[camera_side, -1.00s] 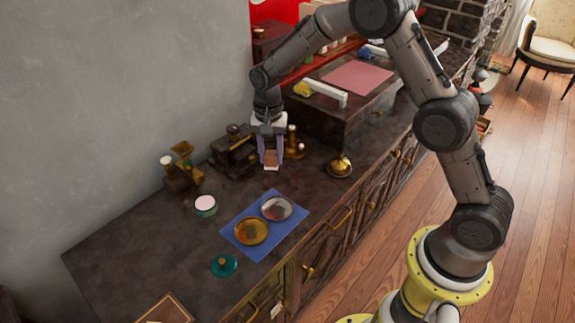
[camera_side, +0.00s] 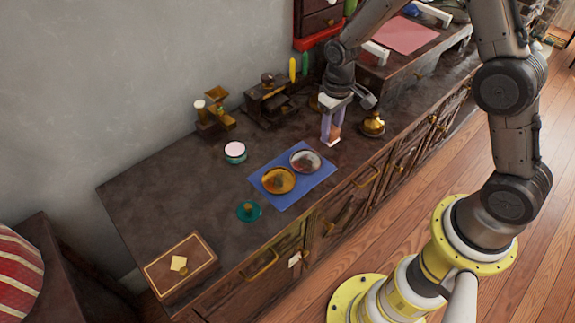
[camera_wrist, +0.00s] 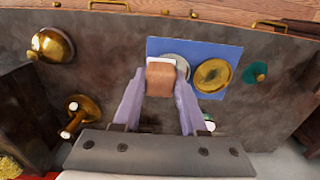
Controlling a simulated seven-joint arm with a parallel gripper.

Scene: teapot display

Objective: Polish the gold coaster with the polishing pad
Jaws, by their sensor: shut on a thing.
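The gold coaster (camera_side: 278,180) lies on a blue mat (camera_side: 287,201) on the dark cabinet top, with darker patches on its face. It also shows in the wrist view (camera_wrist: 212,76). A silver coaster (camera_side: 305,161) lies beside it on the mat. My gripper (camera_side: 331,138) is shut on the polishing pad (camera_wrist: 160,80), a brown block with a white face. The pad is held above the cabinet top, to the right of the mat in the side view and apart from the gold coaster. In the wrist view it partly hides the silver coaster.
A teal lidded piece (camera_side: 249,211) and a round tin (camera_side: 235,152) stand near the mat. A brass bell-shaped piece (camera_side: 372,124) stands right of my gripper. A wooden box (camera_side: 181,266) sits at the near left. The cabinet top left of the mat is mostly clear.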

